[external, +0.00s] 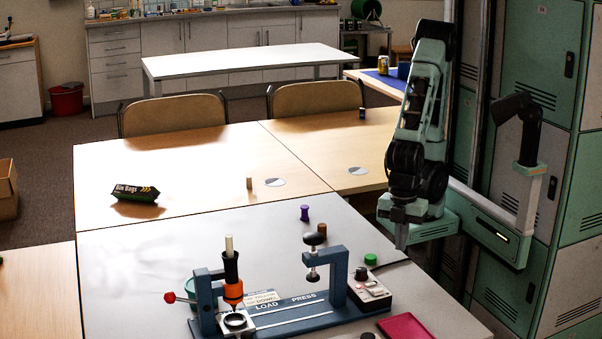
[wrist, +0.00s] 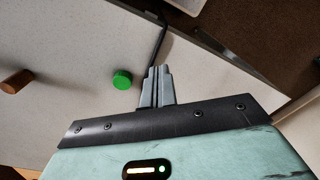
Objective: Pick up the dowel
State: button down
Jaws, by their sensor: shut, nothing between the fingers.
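A pale dowel (external: 229,243) stands upright in the black top of an orange-tipped holder on the blue press fixture (external: 300,312). A similar short pale wooden peg (external: 249,183) stands on the wooden table farther back. A brown cylinder (external: 322,229) stands on the grey table behind the press; it also shows in the wrist view (wrist: 16,81). My gripper (external: 401,240) is shut and empty at the right, above the grey table's right edge, well away from both pale pegs. In the wrist view its fingers (wrist: 157,88) are together, and neither pale peg shows there.
A green cap (external: 370,259) lies close to my gripper, also in the wrist view (wrist: 122,79). A purple spool (external: 304,212) stands behind the press. A magenta tray (external: 406,327) is at the front right. A bin-bag roll (external: 135,193) lies at the left. Lockers (external: 535,90) stand at the right.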

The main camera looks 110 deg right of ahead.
jog(key=c, duration=2.1)
grip_release()
jog(key=shift+c, duration=0.2)
jog(key=o, duration=0.8)
jog(key=shift+o, duration=0.2)
